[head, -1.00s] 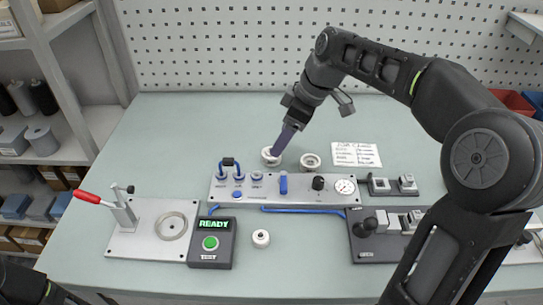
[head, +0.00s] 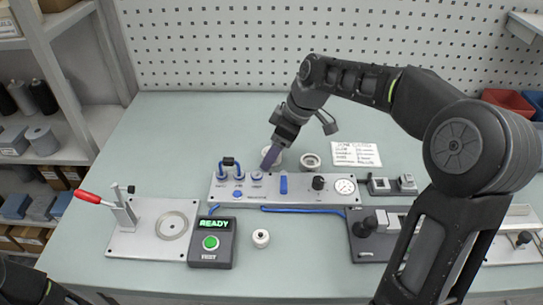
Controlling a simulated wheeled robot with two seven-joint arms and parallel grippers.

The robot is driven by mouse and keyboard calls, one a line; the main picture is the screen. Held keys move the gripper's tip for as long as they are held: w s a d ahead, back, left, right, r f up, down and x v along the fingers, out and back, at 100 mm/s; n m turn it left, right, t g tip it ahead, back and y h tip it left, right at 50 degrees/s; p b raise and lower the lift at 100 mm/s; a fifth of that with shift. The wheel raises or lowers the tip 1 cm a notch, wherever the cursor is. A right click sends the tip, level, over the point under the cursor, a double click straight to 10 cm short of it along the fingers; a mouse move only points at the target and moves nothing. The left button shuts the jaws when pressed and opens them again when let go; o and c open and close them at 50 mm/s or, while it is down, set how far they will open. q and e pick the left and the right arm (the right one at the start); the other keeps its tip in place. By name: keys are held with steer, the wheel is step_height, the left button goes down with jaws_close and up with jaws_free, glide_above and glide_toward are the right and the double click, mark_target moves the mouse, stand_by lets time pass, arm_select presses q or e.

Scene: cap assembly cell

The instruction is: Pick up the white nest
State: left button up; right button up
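A small white ring-shaped part (head: 278,159) stands on the bench behind the grey control panel; I take it to be the white nest. It is partly hidden by my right gripper (head: 268,160). A greyish ring-shaped part (head: 311,161) stands to the right, and a white round part (head: 261,238) stands at the front. My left gripper is not in view.
The control panel (head: 215,190) has knobs, a blue cable loop and a gauge (head: 344,186). A lever press (head: 118,208) and the READY box (head: 210,243) are at the front left. A paper card (head: 356,154) lies right. The back left bench is clear.

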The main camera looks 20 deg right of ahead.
steer(key=shift+c, duration=0.5)
steer(key=c, duration=1.4)
steer(key=shift+o, duration=0.2)
steer(key=shift+r, duration=0.1)
step_height(320, 180, up, 10)
steer(key=shift+f+p, duration=0.1)
steer(key=shift+p, duration=0.25)
